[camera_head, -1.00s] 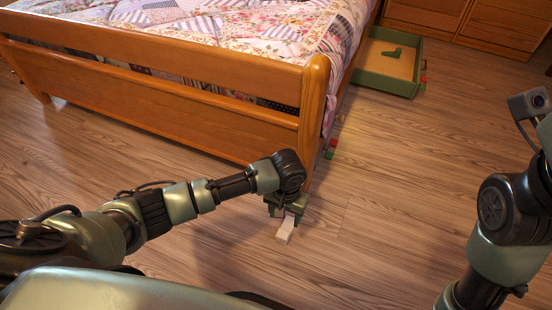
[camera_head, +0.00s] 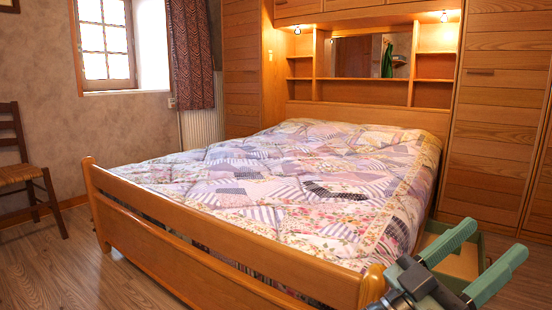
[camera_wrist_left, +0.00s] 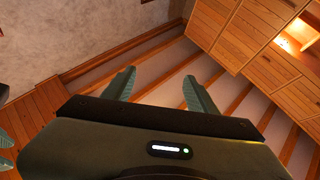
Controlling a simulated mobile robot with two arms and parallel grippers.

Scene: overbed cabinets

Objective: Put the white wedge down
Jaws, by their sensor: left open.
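The white wedge shows in neither view now. My left gripper (camera_head: 498,237) is at the lower right of the head view, raised in front of the bed's foot corner. Its two green fingers are spread apart with nothing between them. The left wrist view also shows this gripper (camera_wrist_left: 157,78) with its fingers apart and empty. The floor below the gripper is out of the head view.
The bed (camera_head: 290,185) with its wooden footboard (camera_head: 215,262) fills the middle. A green open drawer (camera_head: 455,262) lies beyond the gripper, beside the bed. A wooden chair (camera_head: 22,175) stands at the far left. Bare floor (camera_head: 60,270) shows at the lower left.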

